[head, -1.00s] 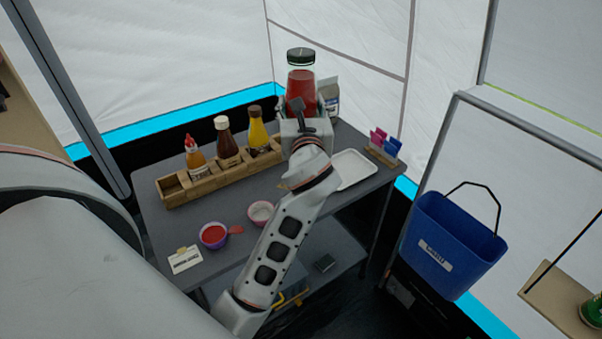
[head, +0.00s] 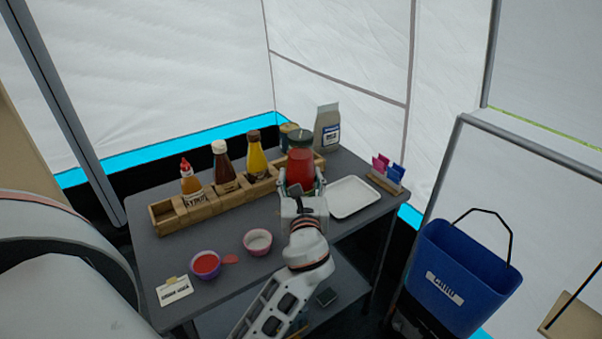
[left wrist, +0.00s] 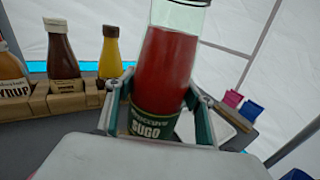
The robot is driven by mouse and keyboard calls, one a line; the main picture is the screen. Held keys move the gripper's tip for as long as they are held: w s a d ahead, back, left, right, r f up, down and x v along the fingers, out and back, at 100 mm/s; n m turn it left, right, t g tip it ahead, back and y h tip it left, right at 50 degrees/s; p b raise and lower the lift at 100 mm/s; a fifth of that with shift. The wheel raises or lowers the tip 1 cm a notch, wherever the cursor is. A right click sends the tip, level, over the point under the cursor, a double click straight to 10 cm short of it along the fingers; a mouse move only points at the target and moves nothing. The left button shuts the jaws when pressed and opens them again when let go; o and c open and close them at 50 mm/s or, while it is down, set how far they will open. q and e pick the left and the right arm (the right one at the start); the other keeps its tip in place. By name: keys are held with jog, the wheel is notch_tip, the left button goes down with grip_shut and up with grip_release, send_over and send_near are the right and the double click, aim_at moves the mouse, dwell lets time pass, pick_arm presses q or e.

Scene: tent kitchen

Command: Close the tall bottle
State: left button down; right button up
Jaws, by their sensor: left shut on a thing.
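Whether the lid is fully closed cannot be told. My left gripper (head: 302,187) is shut around the lower part of the bottle, which stands roughly upright over the table's right part. In the left wrist view, the bottle (left wrist: 168,65) tilts slightly, its green "SUGO" label (left wrist: 153,123) sits between the fingers (left wrist: 160,110), and its top is cut off. Whether its base touches the table is hidden. My right gripper is not in view.
A wooden rack (head: 201,207) with several sauce bottles stands left of the bottle. A white tray (head: 352,197), packet holder (head: 384,183) and grey bag (head: 327,130) are close by. Two small bowls (head: 206,264) (head: 257,242) sit in front. A blue bucket (head: 465,270) hangs at right.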

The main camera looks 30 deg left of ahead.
pick_arm(q)
jog(key=shift+r, duration=0.25)
notch_tip(320, 180, down, 5)
jog(key=shift+f+b, duration=0.1)
jog(key=shift+b, duration=0.8)
jog(key=shift+f, duration=0.25)
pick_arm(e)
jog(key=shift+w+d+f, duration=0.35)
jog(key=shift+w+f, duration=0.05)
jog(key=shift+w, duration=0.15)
